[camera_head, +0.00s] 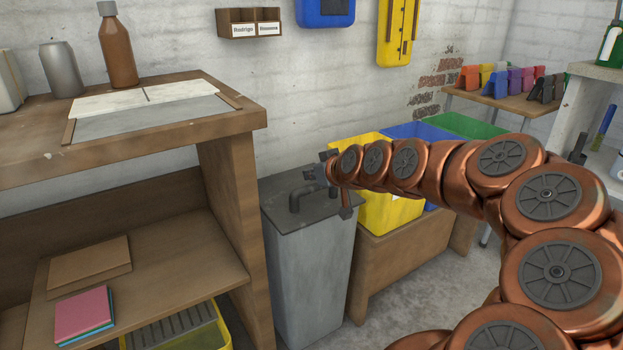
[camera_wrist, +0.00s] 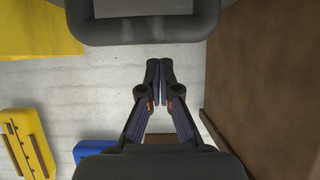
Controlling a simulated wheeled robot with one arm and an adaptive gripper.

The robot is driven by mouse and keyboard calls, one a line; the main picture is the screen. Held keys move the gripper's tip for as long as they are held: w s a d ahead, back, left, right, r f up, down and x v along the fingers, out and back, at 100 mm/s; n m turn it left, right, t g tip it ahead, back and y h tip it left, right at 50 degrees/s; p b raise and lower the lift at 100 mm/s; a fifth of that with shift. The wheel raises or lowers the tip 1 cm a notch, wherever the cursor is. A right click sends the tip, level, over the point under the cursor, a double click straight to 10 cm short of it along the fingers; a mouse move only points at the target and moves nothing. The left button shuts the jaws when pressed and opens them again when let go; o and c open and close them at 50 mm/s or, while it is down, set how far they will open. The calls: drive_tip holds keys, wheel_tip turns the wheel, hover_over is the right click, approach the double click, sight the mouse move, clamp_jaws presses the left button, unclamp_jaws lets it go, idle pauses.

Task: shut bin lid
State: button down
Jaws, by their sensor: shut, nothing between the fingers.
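The bin (camera_head: 308,285) is a tall grey metal box standing between the wooden workbench and a low wooden box. Its dark grey lid (camera_head: 280,217) lies across the top and looks flat or nearly flat; I cannot tell whether a small gap remains at the back.
The workbench (camera_head: 235,125) stands close on the left. A yellow crate (camera_head: 388,212), a blue crate (camera_head: 405,130) and a green crate (camera_head: 465,125) are on the right, behind my arm. The whitewashed wall is behind. Bare floor (camera_head: 400,310) shows at the lower right.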

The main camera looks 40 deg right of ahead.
wheel_tip(320, 180, up, 8)
drive_tip(key=shift+a+r, duration=0.15)
drive_tip(key=shift+r, duration=0.1)
